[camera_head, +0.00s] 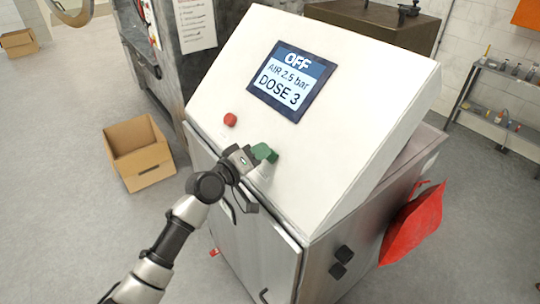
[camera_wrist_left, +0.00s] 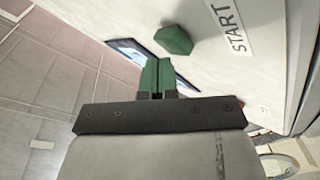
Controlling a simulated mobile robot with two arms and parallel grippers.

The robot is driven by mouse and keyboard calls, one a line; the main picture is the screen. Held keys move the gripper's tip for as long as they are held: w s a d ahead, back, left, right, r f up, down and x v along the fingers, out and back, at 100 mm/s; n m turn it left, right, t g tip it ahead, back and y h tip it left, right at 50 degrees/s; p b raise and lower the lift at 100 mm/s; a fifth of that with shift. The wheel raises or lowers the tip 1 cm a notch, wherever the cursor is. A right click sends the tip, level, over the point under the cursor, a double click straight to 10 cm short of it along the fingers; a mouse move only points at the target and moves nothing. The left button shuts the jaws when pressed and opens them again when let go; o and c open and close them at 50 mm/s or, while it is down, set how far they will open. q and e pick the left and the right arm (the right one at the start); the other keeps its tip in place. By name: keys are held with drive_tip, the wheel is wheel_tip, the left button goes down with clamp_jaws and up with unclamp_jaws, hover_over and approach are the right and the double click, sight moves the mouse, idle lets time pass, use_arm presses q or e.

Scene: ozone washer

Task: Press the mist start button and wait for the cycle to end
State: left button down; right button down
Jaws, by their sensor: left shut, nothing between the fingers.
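The control panel is a white sloped box with a screen (camera_head: 292,80) reading OFF, AIR 2.5 bar, DOSE 3. The green start button (camera_wrist_left: 174,40) shows in the left wrist view beside a START label (camera_wrist_left: 230,27). In the head view the button (camera_head: 272,157) is partly hidden by my left gripper (camera_head: 258,152). That gripper is shut and empty, with its green fingertips (camera_wrist_left: 157,72) close to the button. In the left wrist view a small gap shows between them; I cannot tell the exact depth. My right gripper is not in view.
A red button (camera_head: 230,119) sits on the panel left of the green one. A cardboard box (camera_head: 140,158) stands on the floor at left. A red bag (camera_head: 412,222) hangs on the cabinet's right side. A shelf (camera_head: 500,105) stands at the right wall.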

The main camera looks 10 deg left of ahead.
use_arm(q)
drive_tip(key=shift+w+d+f+b, duration=0.25)
drive_tip(key=shift+f+b, duration=0.15)
drive_tip(key=shift+b, duration=0.05)
idle(0.6)
drive_tip(key=shift+s+r, duration=0.1)
drive_tip(key=shift+r, duration=0.05)
drive_tip(key=shift+s+a+r+p, duration=0.15)
drive_tip(key=shift+a+r+p, duration=0.15)
drive_tip(key=shift+p, duration=0.2)
drive_tip(key=shift+s+a+r, duration=0.15)
drive_tip(key=shift+s+r, duration=0.1)
drive_tip(key=shift+r, duration=0.1)
drive_tip(key=shift+s+a+r+p, duration=0.15)
drive_tip(key=shift+r+p, duration=0.1)
drive_tip(key=shift+p, duration=0.2)
drive_tip(key=s+a+r+p, duration=0.2)
drive_tip(key=r, duration=0.1)
drive_tip(key=shift+s+a, duration=0.1)
drive_tip(key=shift+f, duration=0.1)
idle(0.4)
